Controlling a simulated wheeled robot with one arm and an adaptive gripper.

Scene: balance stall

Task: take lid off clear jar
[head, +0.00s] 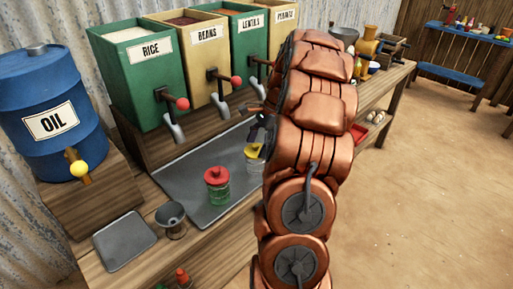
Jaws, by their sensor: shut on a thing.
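A clear jar (252,164) stands on the grey metal tray, partly hidden behind my arm. Its yellow lid (251,152) shows at the top of the jar. My gripper (263,146), dark and mostly hidden by my copper-coloured arm, reaches down at the lid's right side and is shut on it. I cannot tell whether the lid is seated or slightly raised. A second jar (217,192), greenish and see-through with a red knobbed lid (216,175), stands nearer on the tray, to the left and apart from my gripper.
Rice (145,80), beans (203,60) and lentils (245,40) bins with taps stand behind the tray (188,190). A blue oil drum (50,115) stands left. A metal funnel (172,219) and a flat grey plate (124,241) lie in front. More items stand beyond my arm.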

